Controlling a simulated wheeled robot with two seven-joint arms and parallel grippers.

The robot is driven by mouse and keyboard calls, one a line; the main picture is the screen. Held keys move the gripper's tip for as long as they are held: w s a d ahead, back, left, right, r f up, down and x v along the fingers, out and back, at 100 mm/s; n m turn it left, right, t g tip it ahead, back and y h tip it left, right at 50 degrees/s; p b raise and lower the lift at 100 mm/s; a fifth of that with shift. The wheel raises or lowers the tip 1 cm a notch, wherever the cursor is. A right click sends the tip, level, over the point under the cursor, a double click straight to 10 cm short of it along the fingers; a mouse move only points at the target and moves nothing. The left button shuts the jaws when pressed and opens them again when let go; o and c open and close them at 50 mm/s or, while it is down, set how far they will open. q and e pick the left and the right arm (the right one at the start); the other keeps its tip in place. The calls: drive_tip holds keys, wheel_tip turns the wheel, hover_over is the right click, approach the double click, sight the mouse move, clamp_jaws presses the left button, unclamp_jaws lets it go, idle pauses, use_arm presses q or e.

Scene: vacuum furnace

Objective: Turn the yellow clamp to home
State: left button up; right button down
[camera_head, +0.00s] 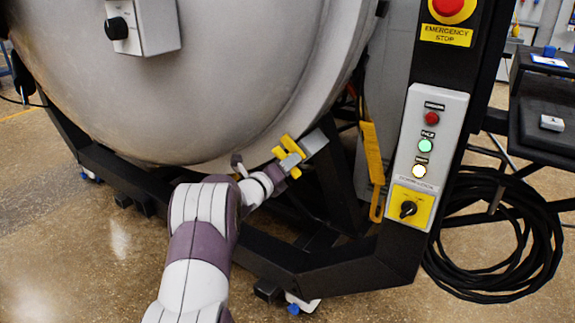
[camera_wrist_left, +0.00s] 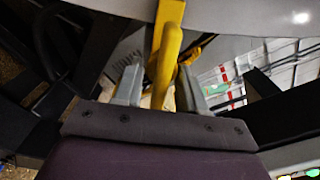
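The yellow clamp (camera_head: 285,147) sits at the lower right rim of the big round grey furnace door (camera_head: 225,80), beside a grey metal block. My left gripper (camera_head: 289,162) reaches it from below, and its fingers partly cover it in the head view. In the left wrist view the clamp's yellow bar (camera_wrist_left: 168,45) runs down between the two grey fingers of my left gripper (camera_wrist_left: 160,88). The fingers stand apart on either side of the bar, with a gap visible on the left side. Contact on the right side is unclear. My right gripper is not in view.
A control panel (camera_head: 430,150) with lamps and a yellow-backed knob stands to the right, below an emergency stop (camera_head: 452,10). A long yellow handle (camera_head: 373,165) hangs between clamp and panel. A black frame (camera_head: 290,262) runs under the door. Coiled black cable (camera_head: 535,260) hangs at right.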

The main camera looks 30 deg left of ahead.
use_arm(q)
drive_tip(key=s+p, duration=0.3)
drive_tip(key=s, duration=0.9)
drive_tip(key=shift+s+a, duration=0.35)
drive_tip(key=shift+a, duration=0.1)
